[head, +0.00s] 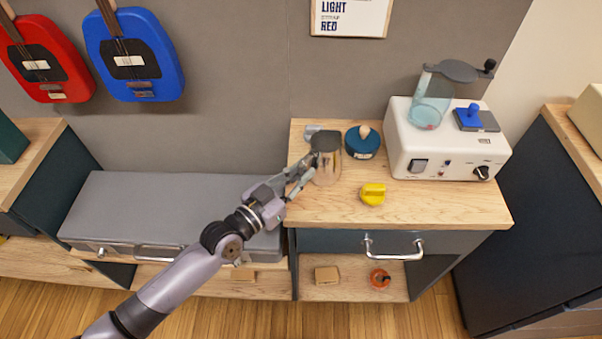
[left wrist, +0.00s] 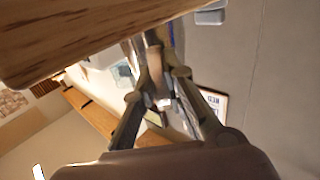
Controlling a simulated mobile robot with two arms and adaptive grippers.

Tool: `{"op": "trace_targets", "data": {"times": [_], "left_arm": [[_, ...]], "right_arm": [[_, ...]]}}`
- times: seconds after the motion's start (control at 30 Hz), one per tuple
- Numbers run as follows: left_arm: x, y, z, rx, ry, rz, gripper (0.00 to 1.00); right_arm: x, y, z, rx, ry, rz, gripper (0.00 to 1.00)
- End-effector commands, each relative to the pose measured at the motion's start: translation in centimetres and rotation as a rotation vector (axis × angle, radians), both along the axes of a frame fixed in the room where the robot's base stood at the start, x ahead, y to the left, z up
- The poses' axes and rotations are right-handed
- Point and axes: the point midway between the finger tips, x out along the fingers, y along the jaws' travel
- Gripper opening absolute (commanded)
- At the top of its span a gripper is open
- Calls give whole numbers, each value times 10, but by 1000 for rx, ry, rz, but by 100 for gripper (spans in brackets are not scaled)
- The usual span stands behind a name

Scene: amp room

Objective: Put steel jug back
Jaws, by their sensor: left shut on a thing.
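The steel jug (head: 327,167) is a shiny vessel with a dark top, at the left end of the wooden counter top (head: 430,208). My left gripper (head: 311,165) reaches it from the lower left and is shut on its near left side. In the left wrist view the fingers (left wrist: 162,100) close on a shiny part of the jug (left wrist: 139,48). I cannot tell whether the jug's base touches the counter. My right gripper is not in view.
A blue round container (head: 362,143) stands close to the jug's right. A yellow object (head: 373,194) lies nearer the front. A white machine with a clear vessel (head: 447,140) fills the right back. The counter's front right is clear.

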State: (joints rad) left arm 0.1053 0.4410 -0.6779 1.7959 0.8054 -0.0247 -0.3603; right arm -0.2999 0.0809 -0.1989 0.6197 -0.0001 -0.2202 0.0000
Motion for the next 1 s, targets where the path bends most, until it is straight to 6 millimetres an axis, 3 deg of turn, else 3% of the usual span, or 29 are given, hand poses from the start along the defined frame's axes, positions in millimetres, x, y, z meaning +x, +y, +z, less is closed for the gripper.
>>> {"op": "trace_targets", "data": {"times": [0.13, 0.17, 0.47, 0.83, 1.0], "left_arm": [[0, 0, -3, -1, -3, 0, 0], [0, 0, -4, 1, -1, 0, 12], [0, 0, -3, 0, 0, 0, 31], [0, 0, 4, -1, 1, 0, 31], [-21, 18, -2, 3, 3, 0, 31]], "right_arm": [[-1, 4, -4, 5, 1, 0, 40], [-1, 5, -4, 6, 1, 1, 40], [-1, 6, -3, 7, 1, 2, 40], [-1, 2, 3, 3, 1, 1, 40], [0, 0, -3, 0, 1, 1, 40]]}}
